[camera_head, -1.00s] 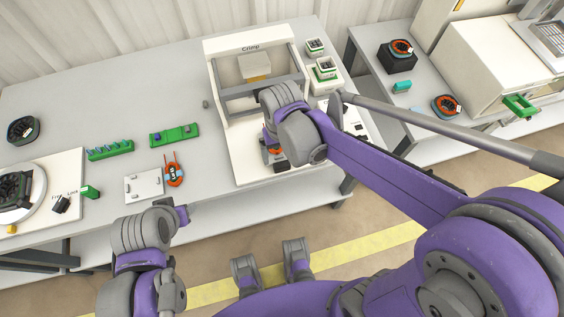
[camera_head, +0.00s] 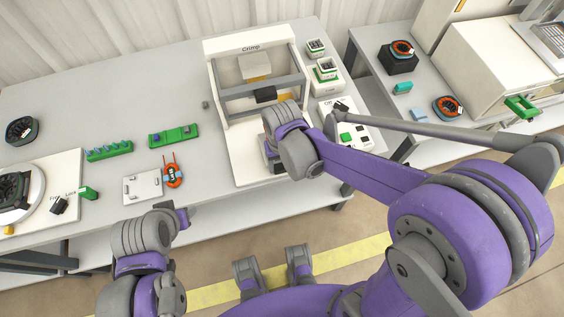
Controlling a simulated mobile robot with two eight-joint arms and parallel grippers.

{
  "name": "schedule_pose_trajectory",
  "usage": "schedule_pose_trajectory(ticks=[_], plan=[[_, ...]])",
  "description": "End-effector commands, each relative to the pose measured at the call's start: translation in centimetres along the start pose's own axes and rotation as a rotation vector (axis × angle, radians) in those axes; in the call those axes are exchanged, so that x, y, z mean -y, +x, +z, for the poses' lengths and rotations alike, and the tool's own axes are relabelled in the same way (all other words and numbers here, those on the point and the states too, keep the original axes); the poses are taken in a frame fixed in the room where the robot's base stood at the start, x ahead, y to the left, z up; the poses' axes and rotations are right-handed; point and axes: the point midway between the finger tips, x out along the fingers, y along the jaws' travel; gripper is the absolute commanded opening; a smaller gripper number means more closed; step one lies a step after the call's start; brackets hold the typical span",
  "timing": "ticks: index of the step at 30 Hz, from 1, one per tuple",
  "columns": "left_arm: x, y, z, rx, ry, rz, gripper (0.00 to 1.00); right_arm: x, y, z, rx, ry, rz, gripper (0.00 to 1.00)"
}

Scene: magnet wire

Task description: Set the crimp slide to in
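The white crimp station, labelled "Crimp" (camera_head: 222,50), stands at the right end of the main table. Inside its frame a black block (camera_head: 265,95) sits at the lower grey crossbar. I cannot tell for certain that this block is the crimp slide, or its setting. My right gripper (camera_head: 271,160) is low over the front of the station's white base, in front of the black block and apart from it. My own wrist covers most of it, so its fingers and any hold are hidden. My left gripper (camera_head: 181,214) is at the table's front edge, away from the station, its fingers unclear.
A white panel with a green button (camera_head: 346,138) lies right of the station, partly behind my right arm. A white plate (camera_head: 143,187) and an orange coil (camera_head: 173,172) lie to the left. Green racks (camera_head: 110,150) stand behind them.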

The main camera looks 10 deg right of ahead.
Motion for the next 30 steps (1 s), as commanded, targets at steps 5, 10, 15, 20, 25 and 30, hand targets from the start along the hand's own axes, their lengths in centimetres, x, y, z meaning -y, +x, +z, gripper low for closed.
schedule_pose_trajectory(ticks=[5,10,15,20,25,30], plan=[[0.0,0.0,0.0,0.000,0.000,0.000,0.50,0.0,0.0,0.0,0.000,0.000,0.000,0.12],[0.0,0.0,0.0,0.000,0.000,0.000,0.50,0.0,0.0,0.0,0.000,0.000,0.000,0.00],[0.0,0.0,0.0,0.000,0.000,0.000,0.50,0.0,0.0,-0.1,0.000,0.000,0.000,0.00],[0.0,0.3,0.2,0.001,0.000,0.000,0.50,0.0,0.0,-2.5,0.000,0.000,0.001,0.00],[0.0,0.6,0.4,0.002,0.000,0.000,0.50,0.0,0.0,-6.2,-0.001,0.001,0.001,0.00],[0.0,0.7,0.4,0.003,0.000,0.000,0.50,0.0,0.0,-7.8,-0.001,0.000,0.001,0.00]])
